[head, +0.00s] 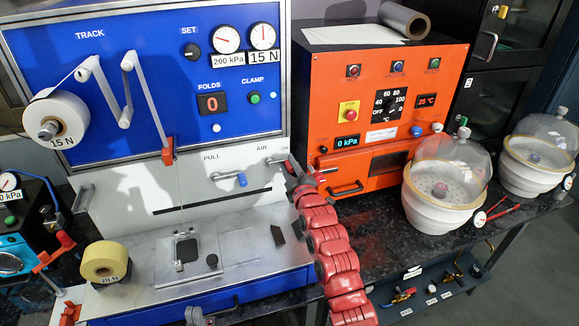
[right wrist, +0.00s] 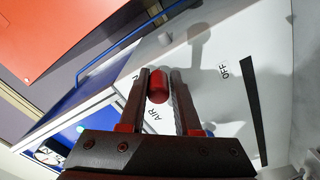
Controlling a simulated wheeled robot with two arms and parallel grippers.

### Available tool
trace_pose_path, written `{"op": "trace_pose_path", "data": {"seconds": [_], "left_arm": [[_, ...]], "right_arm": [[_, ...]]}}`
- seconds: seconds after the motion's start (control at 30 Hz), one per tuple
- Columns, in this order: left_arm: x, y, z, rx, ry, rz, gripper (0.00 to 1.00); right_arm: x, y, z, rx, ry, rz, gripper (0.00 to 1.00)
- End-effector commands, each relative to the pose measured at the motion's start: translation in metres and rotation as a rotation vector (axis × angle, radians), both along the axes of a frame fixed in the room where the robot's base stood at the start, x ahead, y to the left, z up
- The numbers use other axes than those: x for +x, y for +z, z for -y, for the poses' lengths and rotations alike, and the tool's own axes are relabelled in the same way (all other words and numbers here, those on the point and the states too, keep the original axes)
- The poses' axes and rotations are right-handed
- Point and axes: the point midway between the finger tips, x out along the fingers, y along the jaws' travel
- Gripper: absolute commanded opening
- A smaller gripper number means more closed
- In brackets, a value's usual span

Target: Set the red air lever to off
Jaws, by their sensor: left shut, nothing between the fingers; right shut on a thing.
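The red air lever (right wrist: 157,86) shows as a red rounded knob between the fingers of my right gripper (right wrist: 160,80), which is shut on it. The AIR label (right wrist: 154,114) is just below the knob, and the OFF label (right wrist: 223,70) lies apart to the right. A letter of another label is partly covered by a finger. In the head view, my right gripper (head: 301,168) is at the right edge of the white panel, by the ON label (head: 284,147), and hides the lever.
Glass-domed pots (head: 440,205) are farther right.

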Motion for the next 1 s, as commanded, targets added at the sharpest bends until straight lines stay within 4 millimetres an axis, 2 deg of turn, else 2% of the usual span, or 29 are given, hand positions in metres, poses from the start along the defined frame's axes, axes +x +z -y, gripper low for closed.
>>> {"op": "trace_pose_path", "data": {"seconds": [0.27,0.43,1.0], "left_arm": [[0.0,-0.004,0.0,0.0,0.0,0.0,0.0],[0.0,-0.015,0.0,0.0,0.0,0.0,0.0],[0.0,-0.066,0.0,0.0,0.0,0.0,0.0]], "right_arm": [[0.0,0.001,0.001,0.021,-0.002,0.001,0.0],[0.0,-0.002,0.001,0.082,-0.003,-0.014,0.0],[-0.002,-0.025,-0.005,0.551,-0.003,-0.166,0.0]]}}
